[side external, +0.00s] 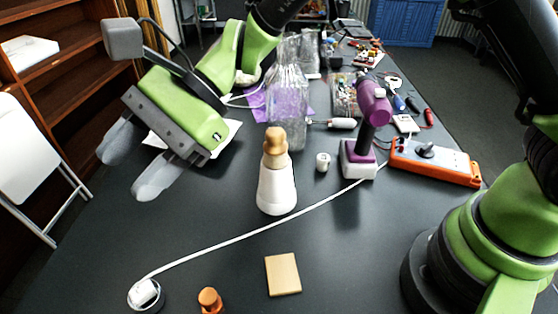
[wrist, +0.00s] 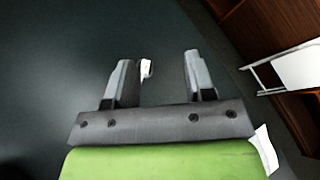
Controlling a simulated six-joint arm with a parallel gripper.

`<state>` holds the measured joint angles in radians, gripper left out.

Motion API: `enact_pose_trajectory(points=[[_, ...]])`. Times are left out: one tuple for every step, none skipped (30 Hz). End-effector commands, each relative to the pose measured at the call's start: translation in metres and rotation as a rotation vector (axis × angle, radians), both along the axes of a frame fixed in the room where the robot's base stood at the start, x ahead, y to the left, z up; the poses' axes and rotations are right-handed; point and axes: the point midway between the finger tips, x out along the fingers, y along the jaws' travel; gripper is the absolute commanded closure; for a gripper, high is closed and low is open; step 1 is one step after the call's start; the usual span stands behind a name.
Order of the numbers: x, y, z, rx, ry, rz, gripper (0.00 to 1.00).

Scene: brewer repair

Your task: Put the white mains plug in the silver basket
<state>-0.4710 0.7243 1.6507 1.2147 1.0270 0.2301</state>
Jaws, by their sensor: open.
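A white plug-like piece (side external: 144,291) with a white cable is at the front left in the side view. It sits on or in a small round dark thing with a pale rim (side external: 158,305); I cannot tell whether this is the silver basket. No other silver basket is clear. My gripper (side external: 138,168) is open and empty above the table's left side, behind and above the plug, its fingers angled down towards the front left. In the wrist view, a small white thing (wrist: 147,68) shows between the open fingers, close beside the left one; I cannot tell if it is the plug.
The white cable (side external: 245,234) crosses the table towards a purple device (side external: 372,105). A white bottle with a wooden top (side external: 276,185) stands mid-table. A tan block (side external: 282,274) and an orange knob (side external: 210,299) lie at the front. A clear bottle (side external: 287,105) stands behind.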

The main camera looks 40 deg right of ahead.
Motion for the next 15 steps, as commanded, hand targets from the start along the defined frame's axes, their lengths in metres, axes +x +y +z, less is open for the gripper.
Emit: enact_pose_trajectory(points=[[-0.003, -0.018, 0.022, -0.028, -0.078, 0.021, 0.51], [-0.006, -0.029, 0.031, -0.052, -0.123, 0.037, 0.51], [-0.011, -0.043, 0.043, -0.085, -0.182, 0.059, 0.51], [-0.016, -0.054, 0.051, -0.112, -0.225, 0.073, 0.51], [-0.02, -0.065, 0.059, -0.14, -0.27, 0.089, 0.51], [-0.027, -0.079, 0.068, -0.178, -0.329, 0.107, 0.51], [-0.032, -0.09, 0.074, -0.208, -0.37, 0.121, 0.51], [-0.038, -0.101, 0.08, -0.239, -0.413, 0.135, 0.51], [-0.047, -0.116, 0.087, -0.284, -0.468, 0.153, 0.51], [-0.053, -0.127, 0.091, -0.319, -0.51, 0.164, 0.51], [-0.06, -0.137, 0.095, -0.356, -0.55, 0.177, 0.51], [-0.069, -0.152, 0.099, -0.407, -0.602, 0.194, 0.51], [-0.076, -0.162, 0.102, -0.444, -0.639, 0.205, 0.51], [-0.084, -0.172, 0.104, -0.486, -0.676, 0.216, 0.51], [-0.094, -0.186, 0.106, -0.541, -0.725, 0.232, 0.51]])
